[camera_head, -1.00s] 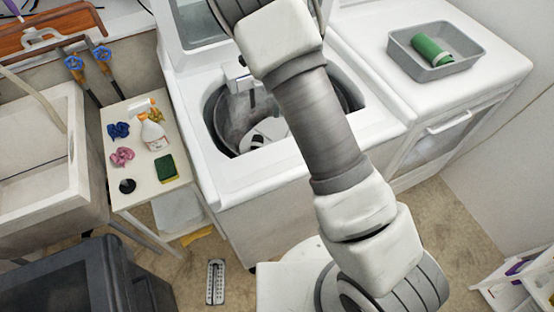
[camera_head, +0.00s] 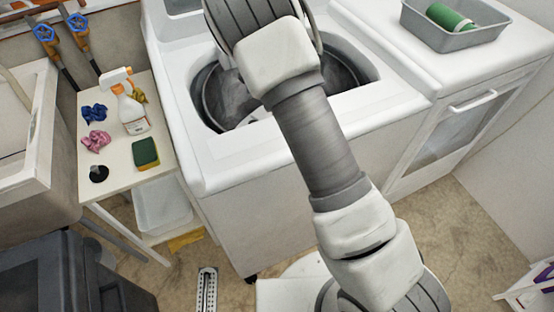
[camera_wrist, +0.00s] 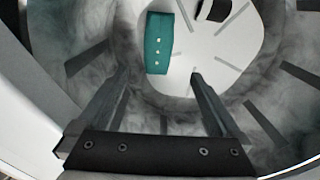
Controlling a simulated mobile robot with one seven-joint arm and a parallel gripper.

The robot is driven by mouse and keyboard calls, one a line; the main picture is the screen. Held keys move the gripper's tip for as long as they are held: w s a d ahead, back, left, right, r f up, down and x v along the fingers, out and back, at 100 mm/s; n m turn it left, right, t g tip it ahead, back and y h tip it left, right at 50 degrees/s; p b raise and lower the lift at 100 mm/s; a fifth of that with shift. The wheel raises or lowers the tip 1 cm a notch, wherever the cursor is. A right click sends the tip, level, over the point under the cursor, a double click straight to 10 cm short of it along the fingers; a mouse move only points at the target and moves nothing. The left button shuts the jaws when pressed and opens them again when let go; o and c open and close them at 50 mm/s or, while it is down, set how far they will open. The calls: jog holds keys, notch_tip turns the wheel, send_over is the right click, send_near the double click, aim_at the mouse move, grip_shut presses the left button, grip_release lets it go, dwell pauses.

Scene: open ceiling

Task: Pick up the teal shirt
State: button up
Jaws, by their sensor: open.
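The teal shirt (camera_wrist: 158,43) shows in the wrist view as a flat teal piece with a few small white marks. It lies in the washer drum against the pale centre part, beyond my fingertips and near the top of the picture. My gripper (camera_wrist: 160,75) is open and empty, with its two fingers pointing into the drum and apart from the shirt. In the head view my arm covers much of the washer drum (camera_head: 215,98), and the shirt and the gripper cannot be seen there.
The drum wall (camera_wrist: 70,60) surrounds my fingers. The washer's white top (camera_head: 385,112) rims the opening. A grey bin (camera_head: 440,38) with a green roll stands on the machine at right. A small table (camera_head: 115,160) at left holds a spray bottle (camera_head: 130,108) and a sponge (camera_head: 145,153).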

notch_tip(320, 180, down, 12)
jog(key=shift+f+b, duration=0.1)
jog(key=shift+b, duration=0.85)
notch_tip(320, 180, down, 5)
jog(key=shift+s+b, duration=0.15)
jog(key=shift+b, duration=0.4)
jog(key=c, duration=1.4)
